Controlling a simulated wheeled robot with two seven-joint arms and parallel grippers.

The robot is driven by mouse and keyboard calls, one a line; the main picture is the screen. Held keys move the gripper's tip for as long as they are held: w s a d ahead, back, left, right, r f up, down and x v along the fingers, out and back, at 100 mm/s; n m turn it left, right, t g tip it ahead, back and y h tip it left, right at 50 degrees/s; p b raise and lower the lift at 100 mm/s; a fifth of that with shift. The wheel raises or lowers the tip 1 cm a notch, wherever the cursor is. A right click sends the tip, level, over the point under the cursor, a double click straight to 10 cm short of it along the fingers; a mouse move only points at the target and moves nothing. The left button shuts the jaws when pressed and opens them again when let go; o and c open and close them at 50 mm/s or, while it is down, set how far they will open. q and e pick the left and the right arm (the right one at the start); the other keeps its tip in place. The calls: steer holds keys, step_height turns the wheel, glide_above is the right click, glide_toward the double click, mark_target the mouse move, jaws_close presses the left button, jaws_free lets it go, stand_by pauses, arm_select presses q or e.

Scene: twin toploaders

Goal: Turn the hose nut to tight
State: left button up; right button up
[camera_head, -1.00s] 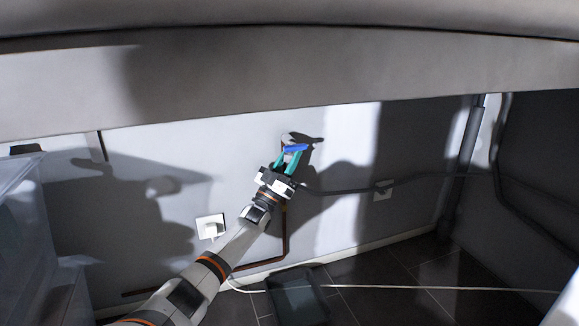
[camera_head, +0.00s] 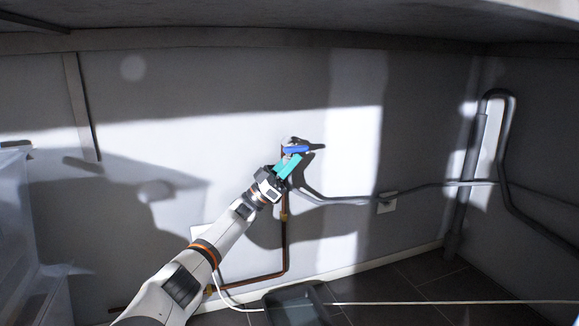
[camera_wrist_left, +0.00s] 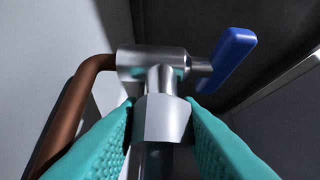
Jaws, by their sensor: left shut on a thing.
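A metal tap with a blue lever (camera_head: 297,149) is on the wall. In the left wrist view the blue lever (camera_wrist_left: 231,57) sticks out to the upper right of the silver tap body (camera_wrist_left: 150,62). The silver hose nut (camera_wrist_left: 163,121) is below the tap body, with a hose (camera_wrist_left: 155,162) under it. My left gripper (camera_wrist_left: 163,108) has its teal fingers on both sides of the nut and is shut on it. In the head view my left gripper (camera_head: 291,160) is just below the lever, and the nut is hidden there. My right gripper is not in view.
A copper pipe (camera_head: 284,235) runs down the wall beside the tap and along the floor. A grey hose (camera_head: 340,200) runs right past a wall socket (camera_head: 387,203). A dark box (camera_head: 295,303) is on the floor. A worktop (camera_head: 280,20) hangs overhead.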

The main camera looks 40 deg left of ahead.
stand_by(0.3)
arm_select(q)
steer(key=o, duration=1)
steer(key=shift+c, duration=0.2)
steer(key=shift+s+f+p, duration=0.15)
steer(key=shift+f+p, duration=0.05)
steer(key=shift+p, duration=0.1)
steer(key=p+v, duration=0.2)
steer(key=v, duration=0.5)
steer(key=shift+p, duration=0.35)
steer(key=shift+f, duration=0.1)
